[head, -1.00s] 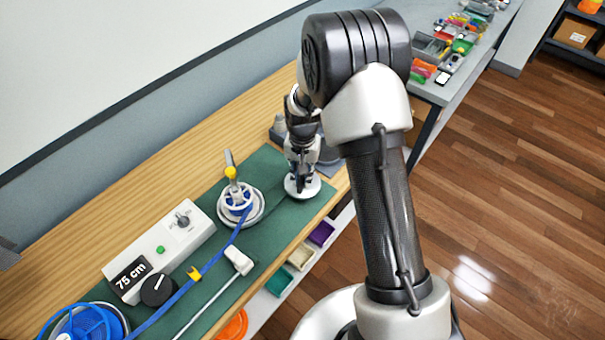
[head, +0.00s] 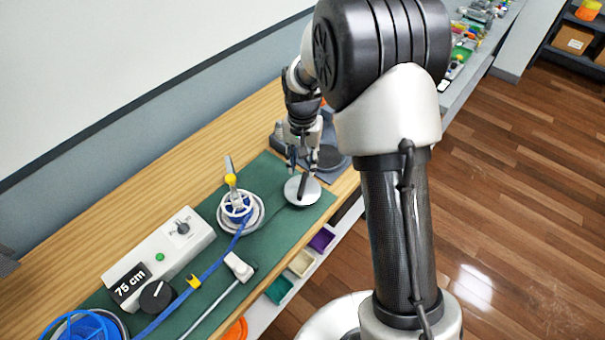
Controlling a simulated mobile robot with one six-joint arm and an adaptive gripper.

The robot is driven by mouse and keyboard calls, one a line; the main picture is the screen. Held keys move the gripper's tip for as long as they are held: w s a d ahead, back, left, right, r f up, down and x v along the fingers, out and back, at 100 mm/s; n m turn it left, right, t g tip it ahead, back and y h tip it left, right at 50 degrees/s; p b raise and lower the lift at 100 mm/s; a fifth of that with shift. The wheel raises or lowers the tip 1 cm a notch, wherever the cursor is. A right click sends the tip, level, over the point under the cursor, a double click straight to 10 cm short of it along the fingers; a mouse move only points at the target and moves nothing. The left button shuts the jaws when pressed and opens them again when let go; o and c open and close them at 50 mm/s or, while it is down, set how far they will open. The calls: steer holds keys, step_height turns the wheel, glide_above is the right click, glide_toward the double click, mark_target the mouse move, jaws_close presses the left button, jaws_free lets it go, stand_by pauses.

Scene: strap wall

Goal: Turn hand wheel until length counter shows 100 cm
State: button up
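The length counter (head: 131,283) is the black display on a white box and reads "75 cm". A round silver disc with a dark upright peg (head: 298,194), which looks like the hand wheel, sits at the right end of the green mat. My gripper (head: 303,168) is just above and behind this disc. Its fingers look spread apart, and the peg shows clear below them; whether a fingertip touches it I cannot tell. A white spoked spool (head: 237,206) with a blue strap (head: 212,267) and a yellow-knobbed lever stands left of the disc.
The white box has a black knob (head: 157,296), a green button (head: 159,257) and a grey switch. A blue reel (head: 88,328) is at lower left. A white-headed rod (head: 238,267) lies along the mat. Small bins (head: 301,263) sit below the bench edge.

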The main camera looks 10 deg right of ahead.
steer(key=shift+r, duration=1.65)
